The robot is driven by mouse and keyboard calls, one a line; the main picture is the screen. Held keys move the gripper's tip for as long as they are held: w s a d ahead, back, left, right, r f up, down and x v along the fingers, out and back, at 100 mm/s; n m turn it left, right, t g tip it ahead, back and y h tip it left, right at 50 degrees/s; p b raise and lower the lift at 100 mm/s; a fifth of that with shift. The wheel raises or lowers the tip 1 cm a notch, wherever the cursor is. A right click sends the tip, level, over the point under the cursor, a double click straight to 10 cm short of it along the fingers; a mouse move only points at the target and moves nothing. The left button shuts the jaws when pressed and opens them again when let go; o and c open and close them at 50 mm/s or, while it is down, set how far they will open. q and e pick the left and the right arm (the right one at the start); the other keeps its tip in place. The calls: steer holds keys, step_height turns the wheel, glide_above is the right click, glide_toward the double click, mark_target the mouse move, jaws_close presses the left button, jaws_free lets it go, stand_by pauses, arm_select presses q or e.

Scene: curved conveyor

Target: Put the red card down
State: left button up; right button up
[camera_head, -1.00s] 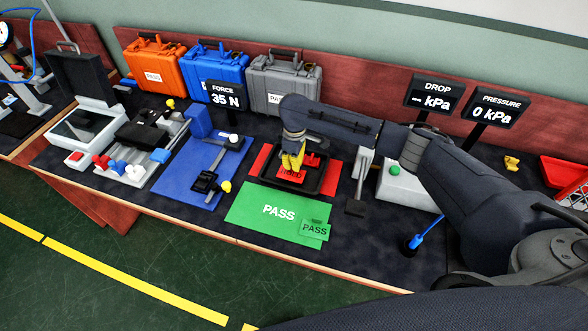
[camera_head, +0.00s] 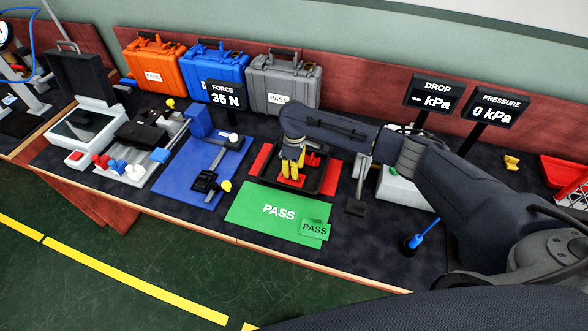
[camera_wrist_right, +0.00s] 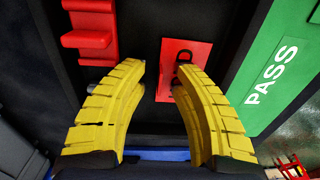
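The red card (camera_wrist_right: 178,58) has a dark hole near one end and shows between my right fingers in the right wrist view. It appears to be over or in the black tray (camera_wrist_right: 136,110); I cannot tell whether it lies flat on the floor. In the head view my right gripper (camera_head: 293,174) is over the tray (camera_head: 325,185) and mostly hides the card. In the right wrist view the yellow fingers of my right gripper (camera_wrist_right: 161,75) are spread apart, with no visible clamp on the card. My left gripper is not in view.
The green PASS mat (camera_head: 262,212) with a green PASS card (camera_head: 315,230) lies in front. A red mat (camera_head: 258,160) is under the tray. A blue mat (camera_head: 190,180) lies left, and cases (camera_head: 283,82) stand behind.

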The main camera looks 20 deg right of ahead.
step_height(320, 180, up, 12)
steer(key=shift+w+r, duration=0.15)
stand_by(0.6)
stand_by(0.3)
